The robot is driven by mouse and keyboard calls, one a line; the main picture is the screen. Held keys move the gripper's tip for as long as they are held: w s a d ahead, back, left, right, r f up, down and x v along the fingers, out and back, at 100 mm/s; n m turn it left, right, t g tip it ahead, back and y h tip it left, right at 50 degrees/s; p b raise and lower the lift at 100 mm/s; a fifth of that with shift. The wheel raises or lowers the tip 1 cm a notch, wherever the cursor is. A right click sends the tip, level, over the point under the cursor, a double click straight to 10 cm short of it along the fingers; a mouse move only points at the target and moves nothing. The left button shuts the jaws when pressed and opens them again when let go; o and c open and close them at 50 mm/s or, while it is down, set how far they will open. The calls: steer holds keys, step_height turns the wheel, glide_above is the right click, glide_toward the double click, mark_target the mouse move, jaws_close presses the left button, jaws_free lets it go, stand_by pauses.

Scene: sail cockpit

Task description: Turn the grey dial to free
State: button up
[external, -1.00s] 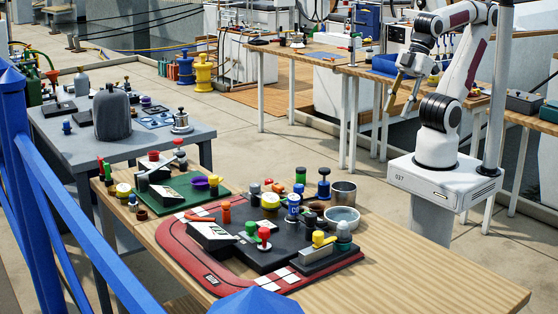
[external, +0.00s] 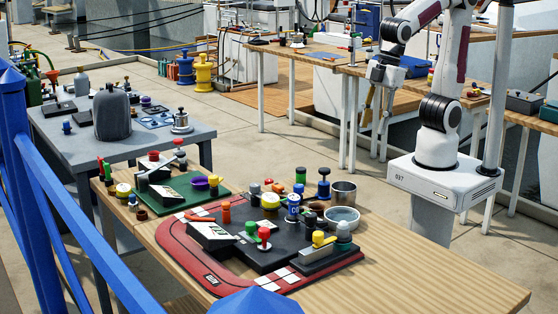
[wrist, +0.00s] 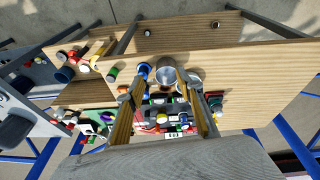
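A grey-green round knob (external: 343,230) stands at the right end of a grey block (external: 322,257) on the near wooden table in the external view. It may be the grey dial, but I cannot read any marking or setting on it. A yellow knob (external: 318,239) stands beside it. My gripper (external: 375,112) hangs in the air behind the table, well apart from the controls, fingers pointing down. In the wrist view my gripper (wrist: 164,80) has its two fingers apart with nothing held between them. I cannot pick out the dial there.
A metal cup (external: 343,192) and a shallow round dish (external: 342,216) stand near the controls. Red and green knobs, a blue-topped post (external: 323,187) and a red track-like mat (external: 180,245) crowd the table. Its right part (external: 440,275) is bare wood.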

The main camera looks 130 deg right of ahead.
steer(key=w+d+f+n+g, duration=0.1)
steer(key=w+n, duration=0.1)
steer(key=w, duration=0.3)
steer(key=w+d+f+n, duration=0.1)
steer(key=w+f+n, duration=0.15)
steer(key=w, duration=0.25)
steer(key=n+t+h, duration=0.1)
steer(key=n+h, duration=0.2)
steer(key=n, duration=1.6)
glide_toward(255, 184)
steer(key=shift+d+f+n, duration=0.1)
steer(key=shift+f+n, duration=0.05)
steer(key=shift+n, duration=0.5)
steer(key=shift+f+n, duration=0.2)
steer(key=shift+n, duration=0.4)
steer(key=shift+f, duration=0.15)
steer(key=shift+x, duration=3.8)
steer(key=shift+w, duration=0.2)
jaws_close()
